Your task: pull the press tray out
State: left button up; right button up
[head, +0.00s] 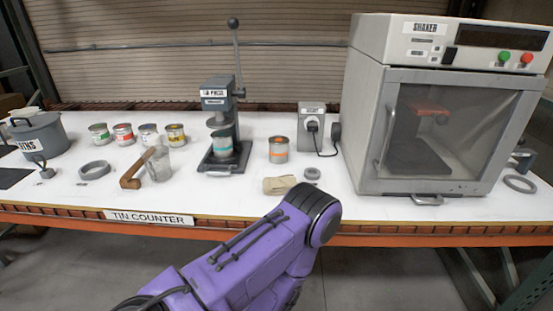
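The grey press (217,97) stands near the middle of the counter, with its long lever (237,55) upright and a black knob on top. Its dark press tray (208,163) lies low at the press foot, with a small handle (222,173) at the front edge. A tin with a teal band (222,146) stands on the tray under the press head. Neither gripper shows.
A glass jar (158,164) and brown-handled tool (133,170) are left. The shaker (385,100) stands at the right. Counter directly before the tray is clear.

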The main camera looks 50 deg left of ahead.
aim_at(210, 161)
jog(key=z, duration=1.45)
jog(key=k, duration=1.2)
jog(key=u, duration=1.8)
